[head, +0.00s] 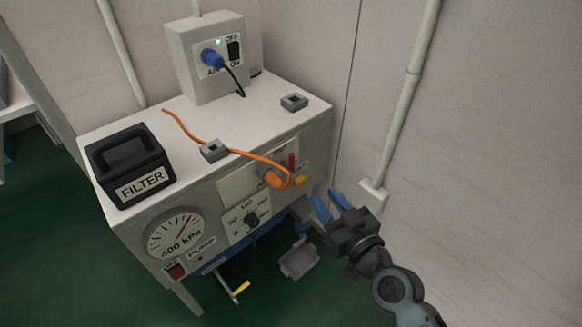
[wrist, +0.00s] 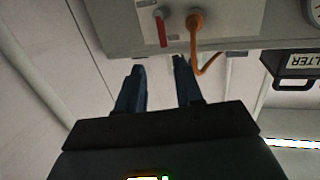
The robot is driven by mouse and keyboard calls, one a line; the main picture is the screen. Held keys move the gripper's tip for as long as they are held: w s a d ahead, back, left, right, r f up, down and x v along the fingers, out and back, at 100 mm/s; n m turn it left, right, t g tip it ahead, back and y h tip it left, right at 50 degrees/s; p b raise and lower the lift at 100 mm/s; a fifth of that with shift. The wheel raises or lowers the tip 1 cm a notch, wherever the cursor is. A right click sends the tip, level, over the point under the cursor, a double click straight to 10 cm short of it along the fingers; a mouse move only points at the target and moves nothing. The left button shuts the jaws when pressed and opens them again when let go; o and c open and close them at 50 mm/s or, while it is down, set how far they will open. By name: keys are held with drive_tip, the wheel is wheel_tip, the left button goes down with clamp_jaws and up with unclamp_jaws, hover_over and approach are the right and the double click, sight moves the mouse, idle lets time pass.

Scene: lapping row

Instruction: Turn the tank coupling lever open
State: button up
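A red lever (head: 291,162) stands upright on the front panel of the white pump cabinet (head: 130,224), beside an orange hose plug (head: 275,179). A small yellow piece (head: 300,181) sits just below the lever. The wrist view shows the red lever (wrist: 162,29) and the orange plug (wrist: 196,20) beyond the fingertips. My gripper (head: 327,203) is to the right of the panel, apart from the lever. Its two blue fingers are spread and empty, and they also show in the wrist view (wrist: 159,68). No label naming the coupling is readable.
A black FILTER box (head: 130,165), two grey blocks, an orange hose (head: 190,130) and a grey switch box (head: 207,58) are on top. A wall and pipe (head: 401,105) stand close on the right.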

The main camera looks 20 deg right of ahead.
drive_tip(key=y+b, duration=0.1)
drive_tip(key=b, duration=0.1)
approach(293, 157)
drive_tip(key=w+f, duration=0.1)
drive_tip(key=w, duration=0.1)
drive_tip(key=shift+n+t, duration=0.3)
drive_tip(key=shift+w+a+p, duration=0.15)
drive_tip(key=shift+w+a, duration=0.05)
drive_tip(key=shift+w, duration=1.25)
drive_tip(key=shift+w+a+p, duration=0.2)
drive_tip(key=shift+w, duration=1.2)
drive_tip(key=shift+w+a+p, duration=0.15)
drive_tip(key=shift+w+a, duration=0.1)
drive_tip(key=shift+w, duration=1.2)
drive_tip(key=shift+r, duration=0.1)
drive_tip(key=shift+c, duration=0.2)
clamp_jaws()
